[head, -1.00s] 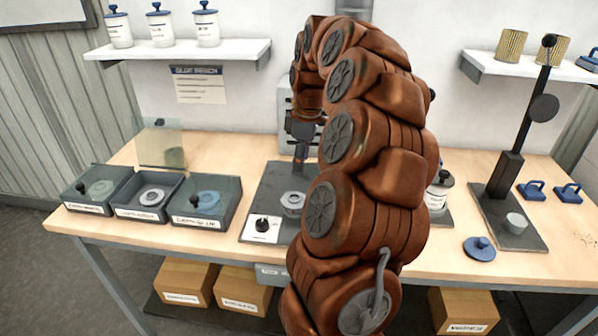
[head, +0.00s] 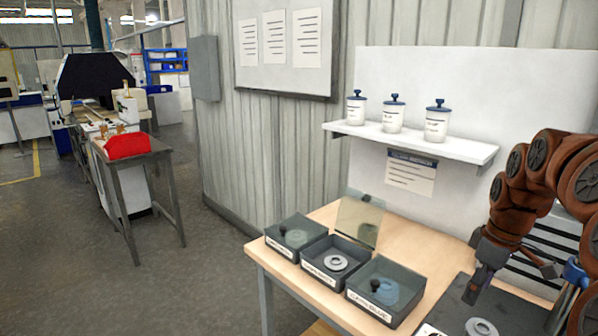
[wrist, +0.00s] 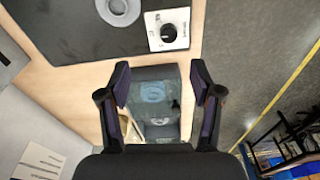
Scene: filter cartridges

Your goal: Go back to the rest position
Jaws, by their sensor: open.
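My gripper (wrist: 159,88) is open and empty in the wrist view, with its two fingers apart above the bench. In the head view my gripper (head: 478,286) hangs at the right, above the dark mat. The bins show between and below the fingers in the wrist view, with the blue-content bin (wrist: 155,88) nearest. No object is in its fingers. Part of my arm is cut off by the right edge of the head view.
Three dark bins (head: 330,268) stand on the wooden bench (head: 428,243), the middle one's clear lid raised. A grey ring (head: 481,327) lies on the mat. A shelf (head: 410,140) holds three white jars. At left, open floor and a side table (head: 132,150) with a red item.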

